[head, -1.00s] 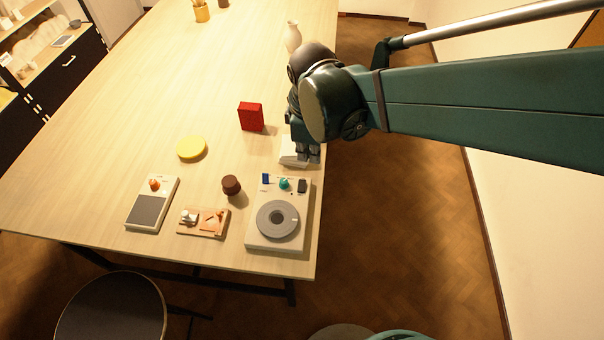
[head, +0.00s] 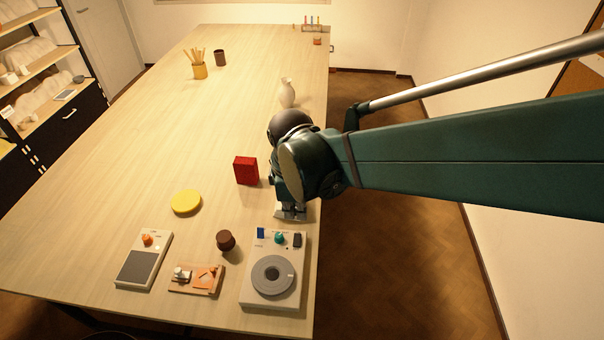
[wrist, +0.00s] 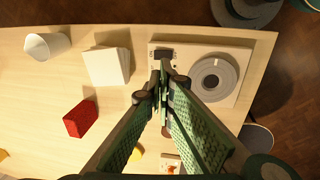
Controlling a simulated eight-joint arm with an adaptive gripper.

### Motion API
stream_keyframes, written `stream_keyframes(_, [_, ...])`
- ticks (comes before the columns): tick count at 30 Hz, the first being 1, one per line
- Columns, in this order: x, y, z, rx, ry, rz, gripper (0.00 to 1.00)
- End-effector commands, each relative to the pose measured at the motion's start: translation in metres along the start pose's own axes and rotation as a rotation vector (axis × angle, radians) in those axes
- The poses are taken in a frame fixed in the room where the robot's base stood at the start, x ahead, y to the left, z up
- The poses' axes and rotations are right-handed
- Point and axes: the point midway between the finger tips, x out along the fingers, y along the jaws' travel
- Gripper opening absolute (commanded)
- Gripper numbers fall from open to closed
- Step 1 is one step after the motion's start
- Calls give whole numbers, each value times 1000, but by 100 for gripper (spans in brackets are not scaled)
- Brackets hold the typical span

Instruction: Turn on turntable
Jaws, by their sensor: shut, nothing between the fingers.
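The turntable (head: 252,290) is a white box with a grey disc (head: 273,275) at the front right of the table.
A white block (wrist: 108,65) lies near my gripper, partly hidden in the head view. A vase (head: 287,92) stands behind.

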Motion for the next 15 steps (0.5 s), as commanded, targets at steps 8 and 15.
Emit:
stream_keyframes(8, [24,0,0,1,0,0,0])
stream_keyframes(15, [50,1,0,1,0,0,0])
